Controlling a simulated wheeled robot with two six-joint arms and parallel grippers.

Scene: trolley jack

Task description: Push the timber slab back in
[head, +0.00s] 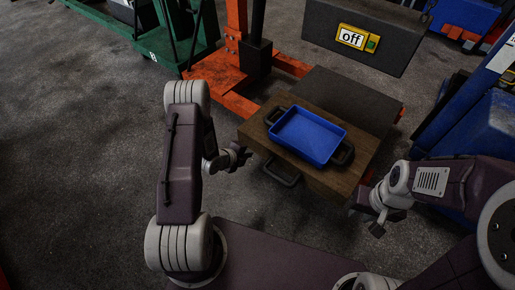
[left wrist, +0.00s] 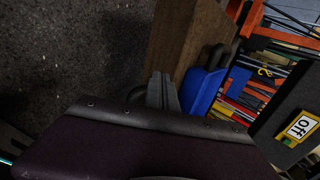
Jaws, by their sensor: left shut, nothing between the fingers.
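The timber slab (head: 254,134) is a brown wooden block sticking out toward me from a dark grey platform (head: 345,92). A blue tray (head: 308,136) with dark handles lies on top of it, and a dark pull handle (head: 281,172) is on its front face. My left gripper (head: 241,155) is shut and empty, just left of the slab's front; contact cannot be told. In the left wrist view the shut fingers (left wrist: 162,92) show beside the slab (left wrist: 188,38) and the blue tray (left wrist: 203,90). My right gripper (head: 368,212) is right of the slab's front corner, its jaws unclear.
An orange jack frame (head: 222,75) stands behind the slab. A dark box with a yellow "off" sign (head: 351,37) is at the back. Blue equipment (head: 470,125) stands close on the right, and a green trolley (head: 160,45) at the back left. The floor at left is clear.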

